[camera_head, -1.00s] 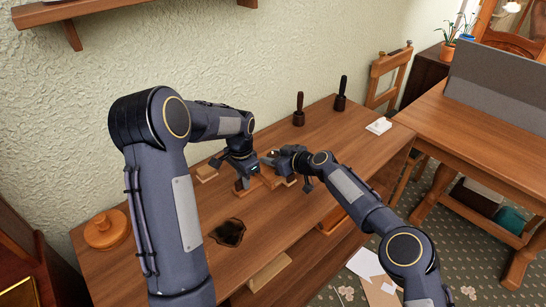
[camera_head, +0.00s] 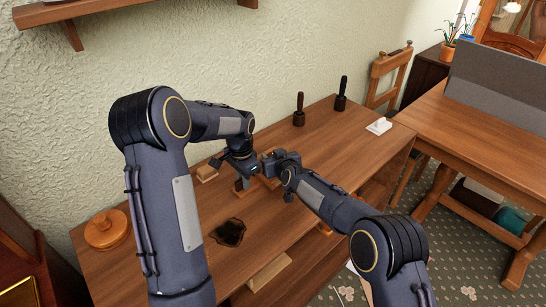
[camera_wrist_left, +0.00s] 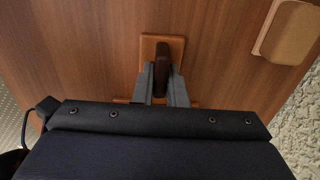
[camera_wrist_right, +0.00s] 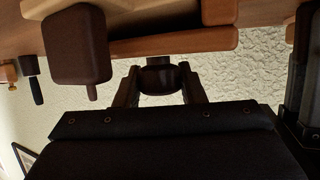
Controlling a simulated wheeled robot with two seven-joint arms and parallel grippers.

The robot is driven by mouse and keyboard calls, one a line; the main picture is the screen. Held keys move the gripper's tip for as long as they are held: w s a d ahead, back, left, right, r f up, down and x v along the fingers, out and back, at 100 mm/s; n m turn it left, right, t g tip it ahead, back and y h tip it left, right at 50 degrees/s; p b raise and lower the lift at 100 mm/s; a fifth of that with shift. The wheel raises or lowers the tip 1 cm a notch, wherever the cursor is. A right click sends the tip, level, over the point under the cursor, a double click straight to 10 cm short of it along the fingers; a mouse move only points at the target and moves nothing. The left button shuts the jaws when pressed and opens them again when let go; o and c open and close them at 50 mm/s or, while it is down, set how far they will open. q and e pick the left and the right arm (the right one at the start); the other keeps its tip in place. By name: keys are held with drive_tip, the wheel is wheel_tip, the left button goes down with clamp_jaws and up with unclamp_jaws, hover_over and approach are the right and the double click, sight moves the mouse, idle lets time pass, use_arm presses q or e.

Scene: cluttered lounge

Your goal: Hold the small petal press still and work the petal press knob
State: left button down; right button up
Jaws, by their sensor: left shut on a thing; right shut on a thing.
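The small petal press (camera_head: 271,183) is low and wooden, mostly hidden behind my grippers in the head view. In the left wrist view its orange-brown wood (camera_wrist_left: 149,43) lies under a dark brown part. My left gripper (camera_head: 241,184) is shut on that dark part, with fingers on both sides (camera_wrist_left: 163,88). My right gripper (camera_head: 266,164) comes from the right, close beside the left one. In the right wrist view its fingers (camera_wrist_right: 160,85) are shut on the dark round petal press knob (camera_wrist_right: 160,78). The knob is hidden in the head view.
Two dark-handled tools (camera_head: 299,112) (camera_head: 341,96) stand at the back of the table. A small wooden block (camera_head: 206,172) is beside the left gripper.

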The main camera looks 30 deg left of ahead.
drive_tip(key=shift+s+f, duration=0.1)
drive_tip(key=shift+f, duration=0.15)
idle(0.4)
drive_tip(key=o, duration=0.8)
drive_tip(key=shift+c, duration=0.2)
drive_tip(key=shift+o, duration=1.2)
drive_tip(key=shift+r, duration=0.15)
drive_tip(key=shift+d+r+m+t, duration=0.1)
drive_tip(key=shift+m+t, duration=0.2)
drive_tip(key=v, duration=1.1)
drive_tip(key=shift+s+d+r, duration=0.2)
